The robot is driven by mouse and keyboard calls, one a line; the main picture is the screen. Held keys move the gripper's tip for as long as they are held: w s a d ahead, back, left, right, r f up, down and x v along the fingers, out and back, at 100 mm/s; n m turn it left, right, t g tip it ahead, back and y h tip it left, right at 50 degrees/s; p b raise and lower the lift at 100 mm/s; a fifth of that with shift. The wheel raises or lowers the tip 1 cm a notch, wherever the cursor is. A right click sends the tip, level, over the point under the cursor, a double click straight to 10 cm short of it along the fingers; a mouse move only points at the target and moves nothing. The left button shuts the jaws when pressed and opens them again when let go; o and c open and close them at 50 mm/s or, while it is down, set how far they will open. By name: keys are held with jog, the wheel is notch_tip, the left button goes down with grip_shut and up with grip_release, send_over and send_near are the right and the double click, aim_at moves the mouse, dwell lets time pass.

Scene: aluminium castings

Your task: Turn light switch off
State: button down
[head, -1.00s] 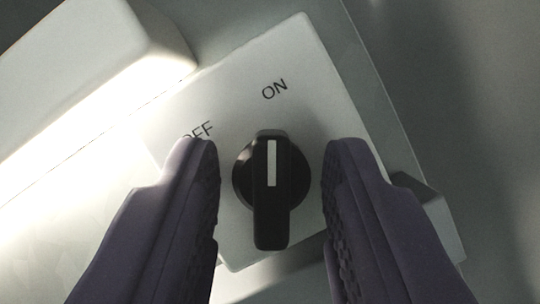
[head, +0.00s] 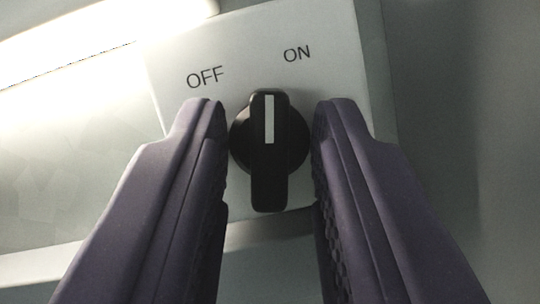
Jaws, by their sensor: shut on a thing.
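The light switch is a black rotary knob (head: 268,180) with a white pointer line, on a pale switch plate (head: 335,75). The plate is marked OFF at upper left and ON at upper right. The pointer line is upright in the picture and points between the two words. My gripper (head: 269,112) has one purple finger on each side of the knob and is shut on it, close against the sides of its round base. The fingers hide the lower left part of the plate and part of its right side.
A bright white glowing bar (head: 100,35) runs across the upper left. A grey-green panel (head: 80,190) lies left of the plate, with a pale ledge (head: 40,265) below it. The area at the right is plain grey.

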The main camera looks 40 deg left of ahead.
jog(key=n+y+b, duration=0.1)
jog(key=n, duration=0.1)
jog(key=n+g+y+b, duration=0.1)
jog(key=n+b, duration=0.1)
jog(key=n, duration=0.1)
jog(key=shift+w+d+f+n+g+y+b, duration=0.1)
jog(key=shift+d+f+n+g+y+b, duration=0.1)
jog(key=shift+n+g+y+b, duration=0.1)
jog(key=n+g+y, duration=0.1)
jog(key=n, duration=0.2)
jog(key=n+g+y+b, duration=0.1)
jog(key=n, duration=0.3)
jog(key=shift+r+g, duration=0.2)
jog(key=shift+g, duration=0.1)
jog(key=shift+n, duration=0.3)
jog(key=c, duration=1.2)
grip_release()
jog(key=shift+r, duration=0.15)
